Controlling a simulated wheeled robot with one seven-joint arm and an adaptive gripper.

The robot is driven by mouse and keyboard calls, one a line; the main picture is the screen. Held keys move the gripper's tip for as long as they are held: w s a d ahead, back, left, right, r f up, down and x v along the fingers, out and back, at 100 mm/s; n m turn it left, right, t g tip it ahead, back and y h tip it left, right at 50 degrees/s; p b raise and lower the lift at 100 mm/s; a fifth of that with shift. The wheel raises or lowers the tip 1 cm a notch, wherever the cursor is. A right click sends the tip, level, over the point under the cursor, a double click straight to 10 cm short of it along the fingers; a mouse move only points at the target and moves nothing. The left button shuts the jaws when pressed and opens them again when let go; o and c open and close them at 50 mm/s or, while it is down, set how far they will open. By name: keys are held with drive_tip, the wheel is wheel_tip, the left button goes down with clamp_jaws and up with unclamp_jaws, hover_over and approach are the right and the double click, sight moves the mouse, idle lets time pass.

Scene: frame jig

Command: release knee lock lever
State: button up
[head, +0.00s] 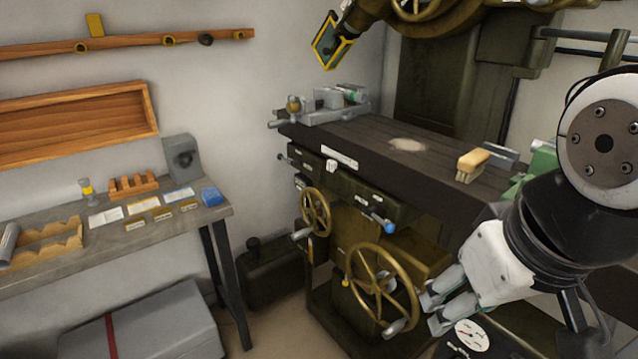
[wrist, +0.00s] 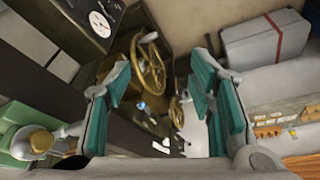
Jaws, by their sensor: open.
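The milling machine's front carries a short lever with a blue tip (head: 385,226), below the dark work table (head: 350,160); a blue-tipped part also shows in the wrist view (wrist: 142,106), between my fingers. A small yellow knob (head: 345,282) sits lower, left of the large brass handwheel (head: 380,285). I cannot tell which of these is the knee lock lever. My gripper (head: 434,308) is open and empty, at the right of the large handwheel's rim and near its crank handle. In the wrist view my teal-padded fingers (wrist: 163,78) stand wide apart.
A smaller brass handwheel (head: 315,212) is farther left. A wooden brush (head: 472,165) and a grey vise (head: 335,103) are on the machine table. A dial gauge (head: 471,334) sits below my gripper. A workbench (head: 150,238) and a grey case (head: 150,335) are at left.

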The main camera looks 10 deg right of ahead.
drive_tip(key=w+f+n, duration=0.1)
drive_tip(key=w+f+g+b, duration=0.1)
drive_tip(key=w+f+n+b, duration=0.1)
drive_tip(key=shift+w+d+f+n+g+h, duration=0.3)
drive_tip(key=shift+d+f, duration=0.1)
drive_tip(key=c, duration=0.9)
drive_tip(key=w+f+n+b, duration=0.1)
drive_tip(key=w+f, duration=0.1)
drive_tip(key=w+f+n+g+h+b, duration=0.1)
drive_tip(key=w+f+n, duration=0.1)
drive_tip(key=w+d+f+n+g+h+b, duration=0.1)
drive_tip(key=w+f+n+b, duration=0.1)
drive_tip(key=shift+f, duration=0.3)
clamp_jaws()
drive_tip(key=w+a+f+n+t+h+b, duration=0.35)
drive_tip(key=w+f+n+b, duration=0.35)
drive_tip(key=w+f+n, duration=0.45)
drive_tip(key=w+a+f+n+t+h+b, duration=0.3)
drive_tip(key=w+f+n+h+b, duration=0.4)
drive_tip(key=f+n, duration=0.75)
drive_tip(key=w+a+f+n+t+h+b, duration=0.25)
drive_tip(key=w+f+n+b, duration=0.55)
drive_tip(key=f, duration=0.9)
drive_tip(key=w+d+b, duration=0.2)
drive_tip(key=w+d, duration=0.4)
drive_tip(key=w, duration=0.6)
drive_tip(key=shift+w+d+n+y+b, duration=0.15)
drive_tip(key=shift+d+n+y+b, duration=0.1)
drive_tip(key=shift+n+y+b, duration=0.15)
